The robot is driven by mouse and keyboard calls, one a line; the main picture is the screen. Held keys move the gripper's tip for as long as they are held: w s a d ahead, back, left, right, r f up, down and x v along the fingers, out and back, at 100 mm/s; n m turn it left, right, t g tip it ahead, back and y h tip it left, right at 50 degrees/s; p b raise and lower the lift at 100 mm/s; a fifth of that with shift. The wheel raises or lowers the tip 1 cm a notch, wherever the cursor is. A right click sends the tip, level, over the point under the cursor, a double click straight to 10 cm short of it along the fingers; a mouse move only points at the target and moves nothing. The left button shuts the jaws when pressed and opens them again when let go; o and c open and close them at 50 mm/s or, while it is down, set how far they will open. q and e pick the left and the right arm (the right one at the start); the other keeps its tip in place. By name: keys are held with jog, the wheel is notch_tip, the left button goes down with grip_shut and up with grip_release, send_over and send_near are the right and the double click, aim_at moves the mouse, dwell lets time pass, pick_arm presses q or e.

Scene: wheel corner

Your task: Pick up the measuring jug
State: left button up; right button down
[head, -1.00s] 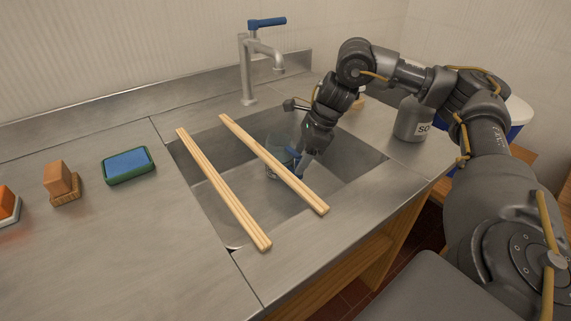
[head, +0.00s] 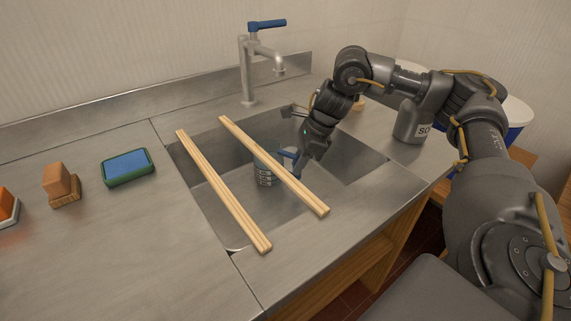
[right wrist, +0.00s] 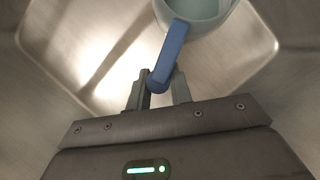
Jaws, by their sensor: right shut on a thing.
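The measuring jug (head: 264,175) is clear with dark markings and a blue handle (right wrist: 172,50). It is in the sink, seen through the gap between two wooden slats, and the right slat hides part of it. Its pale body also shows at the top of the right wrist view (right wrist: 208,12). My right gripper (head: 298,166) reaches into the sink to the right of the jug. In the right wrist view its fingers (right wrist: 160,88) are shut on the blue handle. I cannot tell whether the jug touches the sink floor. My left gripper is not in view.
Two wooden slats (head: 222,190) and (head: 272,163) lie across the sink (head: 345,165). The tap (head: 247,75) stands behind it. A grey soap bottle (head: 409,122) stands right of the sink. A blue sponge in a green tray (head: 127,167) and a brown block (head: 60,180) are left.

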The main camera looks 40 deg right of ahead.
jog(key=shift+r, duration=0.15)
jog(key=shift+r, duration=0.5)
notch_tip(320, 180, up, 3)
jog(key=shift+w+f+p, duration=0.1)
jog(key=shift+p, duration=0.35)
notch_tip(320, 180, up, 6)
jog(key=shift+f+p, duration=0.15)
jog(key=shift+p, duration=1)
pick_arm(q)
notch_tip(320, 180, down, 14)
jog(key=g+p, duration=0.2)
jog(key=p, duration=0.2)
pick_arm(e)
notch_tip(320, 180, up, 9)
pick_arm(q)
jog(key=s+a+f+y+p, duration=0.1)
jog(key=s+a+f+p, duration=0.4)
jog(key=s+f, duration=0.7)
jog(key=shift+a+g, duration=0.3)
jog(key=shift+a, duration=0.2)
pick_arm(e)
jog(key=s, duration=1.8)
jog(key=shift+d+f, duration=0.2)
jog(key=shift+f, duration=0.15)
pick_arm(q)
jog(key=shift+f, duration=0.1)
pick_arm(e)
jog(key=shift+s, duration=0.1)
